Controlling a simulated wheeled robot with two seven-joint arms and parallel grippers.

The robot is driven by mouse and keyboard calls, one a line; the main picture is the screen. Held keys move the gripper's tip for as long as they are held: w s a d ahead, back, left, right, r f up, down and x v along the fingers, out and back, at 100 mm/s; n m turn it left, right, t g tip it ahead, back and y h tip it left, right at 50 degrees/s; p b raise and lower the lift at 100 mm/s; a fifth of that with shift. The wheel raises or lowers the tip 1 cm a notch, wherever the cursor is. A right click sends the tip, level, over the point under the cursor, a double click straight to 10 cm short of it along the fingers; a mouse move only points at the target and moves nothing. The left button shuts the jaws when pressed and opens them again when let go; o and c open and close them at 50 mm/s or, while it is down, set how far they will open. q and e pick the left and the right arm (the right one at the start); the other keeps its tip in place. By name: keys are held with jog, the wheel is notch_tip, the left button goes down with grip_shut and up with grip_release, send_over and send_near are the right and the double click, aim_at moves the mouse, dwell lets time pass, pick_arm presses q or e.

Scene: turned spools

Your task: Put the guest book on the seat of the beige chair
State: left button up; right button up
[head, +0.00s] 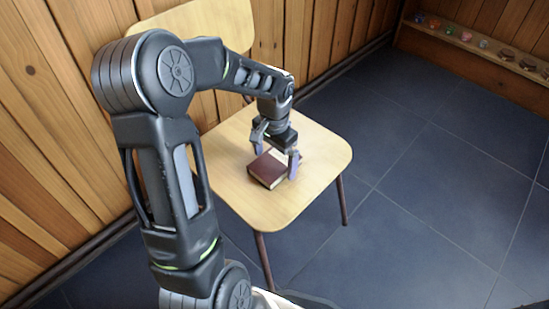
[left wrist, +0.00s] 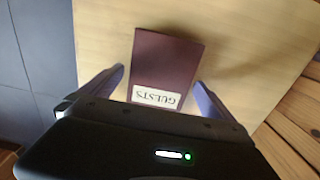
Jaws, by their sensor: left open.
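The guest book (head: 267,171) is dark red with pale pages and lies flat on the seat of the beige chair (head: 237,203). In the left wrist view the book (left wrist: 166,62) shows a white label reading "GUESTS", upside down. The chair's seat (left wrist: 240,40) fills most of that view. My left gripper (head: 275,165) is over the book, pointing down, with its fingers apart on either side of it. In the left wrist view the fingers of my left gripper (left wrist: 160,85) flank the book with small gaps showing. My right gripper is not in view.
The chair's backrest (head: 200,24) stands near the wooden wall (head: 60,130). A low wooden ledge (head: 480,45) with several small objects is at the back right. The dark tiled floor (head: 430,190) to the right of the chair is clear.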

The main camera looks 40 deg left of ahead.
aim_at(274, 162)
pick_arm(q)
notch_tip(274, 162, up, 12)
jog(key=p, duration=0.4)
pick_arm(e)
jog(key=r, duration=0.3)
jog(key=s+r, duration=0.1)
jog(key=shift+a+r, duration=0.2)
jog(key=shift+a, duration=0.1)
